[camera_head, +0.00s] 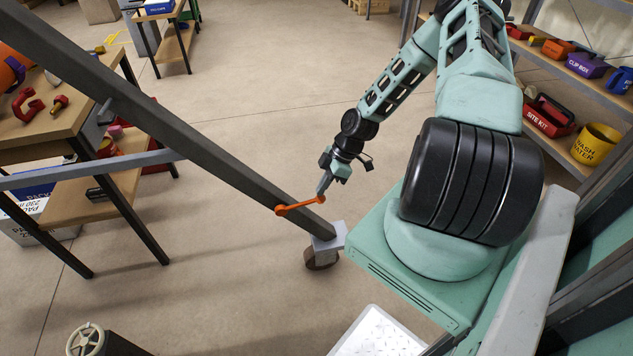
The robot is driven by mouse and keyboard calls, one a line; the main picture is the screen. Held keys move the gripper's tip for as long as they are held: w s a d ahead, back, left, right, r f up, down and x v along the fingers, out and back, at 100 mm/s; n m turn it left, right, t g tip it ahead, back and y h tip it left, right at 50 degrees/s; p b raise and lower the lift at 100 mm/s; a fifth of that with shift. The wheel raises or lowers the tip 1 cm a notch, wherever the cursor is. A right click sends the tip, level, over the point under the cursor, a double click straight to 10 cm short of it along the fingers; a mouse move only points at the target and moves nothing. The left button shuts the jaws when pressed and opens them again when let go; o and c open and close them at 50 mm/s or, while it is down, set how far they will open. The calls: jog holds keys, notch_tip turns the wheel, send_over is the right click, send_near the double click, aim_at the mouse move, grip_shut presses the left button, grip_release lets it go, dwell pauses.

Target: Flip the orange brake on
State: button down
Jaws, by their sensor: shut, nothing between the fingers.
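The orange brake (300,205) is a thin lever at the lower end of a dark slanted stand leg (215,145), just above the caster. It lies across the leg, with one end sticking out to the left and the other near my gripper. The caster wheel (320,258) is brown and sits under a pale grey bracket (329,240). My gripper (321,192) is shut and empty, pointing down at the right end of the brake. Its fingertips look very close to the brake; I cannot tell if they touch.
A wooden workbench (45,125) with red parts stands at the left. Shelves with a yellow bucket (595,145) and a red site kit box (548,117) stand at the right. A valve wheel (86,340) shows at the lower left. The floor around the caster is clear.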

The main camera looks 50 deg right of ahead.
jog(key=shift+s+d+f+b, duration=0.25)
jog(key=shift+d+f, duration=0.15)
jog(key=shift+f, duration=0.35)
jog(key=shift+s+d+f+b, duration=0.2)
jog(key=shift+s+d+f, duration=0.15)
jog(key=shift+f, duration=0.35)
jog(key=shift+s+d+f+b, duration=0.25)
jog(key=shift+d+f, duration=0.15)
jog(key=shift+f, duration=0.35)
jog(key=shift+f, duration=0.15)
